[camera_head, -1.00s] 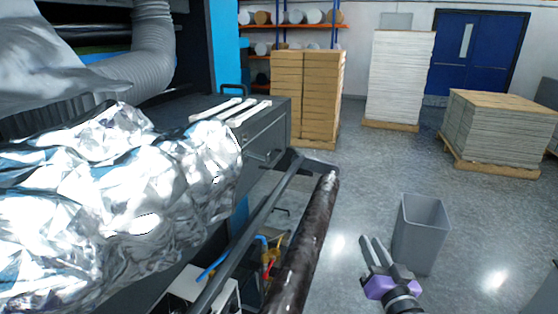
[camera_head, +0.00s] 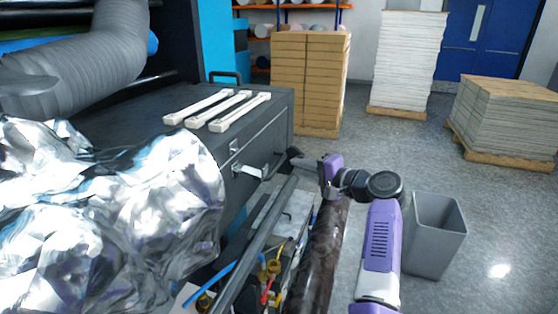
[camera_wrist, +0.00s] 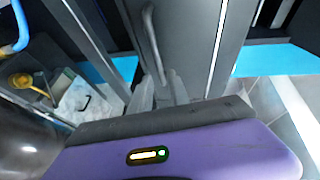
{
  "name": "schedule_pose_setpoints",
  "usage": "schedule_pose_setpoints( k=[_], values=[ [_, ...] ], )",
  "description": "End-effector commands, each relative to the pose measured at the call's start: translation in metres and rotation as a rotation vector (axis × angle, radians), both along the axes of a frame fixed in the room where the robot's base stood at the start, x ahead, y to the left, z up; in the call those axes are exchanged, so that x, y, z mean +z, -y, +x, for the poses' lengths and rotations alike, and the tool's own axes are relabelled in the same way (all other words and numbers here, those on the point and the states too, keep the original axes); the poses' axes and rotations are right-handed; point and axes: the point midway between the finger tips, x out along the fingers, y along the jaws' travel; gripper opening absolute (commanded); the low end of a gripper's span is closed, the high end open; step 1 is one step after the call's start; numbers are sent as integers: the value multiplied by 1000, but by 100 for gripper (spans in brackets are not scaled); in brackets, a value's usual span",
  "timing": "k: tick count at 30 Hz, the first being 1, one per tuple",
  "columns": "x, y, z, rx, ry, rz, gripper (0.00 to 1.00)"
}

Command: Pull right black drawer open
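The black drawer (camera_head: 272,140) is in the front of the dark cabinet in the head view, and it looks shut. Its pale metal handle (camera_head: 250,172) sticks out from the front. In the wrist view the handle (camera_wrist: 150,38) is a grey bar on a grey panel (camera_wrist: 186,40). My gripper (camera_head: 306,163) is to the right of the handle, fingers pointing left towards the cabinet. In the wrist view its two fingers (camera_wrist: 162,90) are apart, with the handle's lower end close to the gap between them. Whether they touch it cannot be told.
A long dark roll (camera_head: 322,255) and a grey bar (camera_head: 255,245) run below my gripper in front of the cabinet. Crumpled silver film (camera_head: 130,220) covers the left. White strips (camera_head: 240,112) lie on the cabinet top. A grey bin (camera_head: 437,235) stands on the floor at right.

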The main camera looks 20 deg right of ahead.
Motion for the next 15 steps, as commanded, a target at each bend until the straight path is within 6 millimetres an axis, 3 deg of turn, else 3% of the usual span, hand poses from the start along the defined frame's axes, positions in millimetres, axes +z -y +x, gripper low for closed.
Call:
schedule_pose_setpoints(
  k=[5, 15],
  values=[
    [-3, -9, -1, 30, -24, 18, 22],
    [-10, -32, 38, 28, -24, 19, 22]
  ],
)
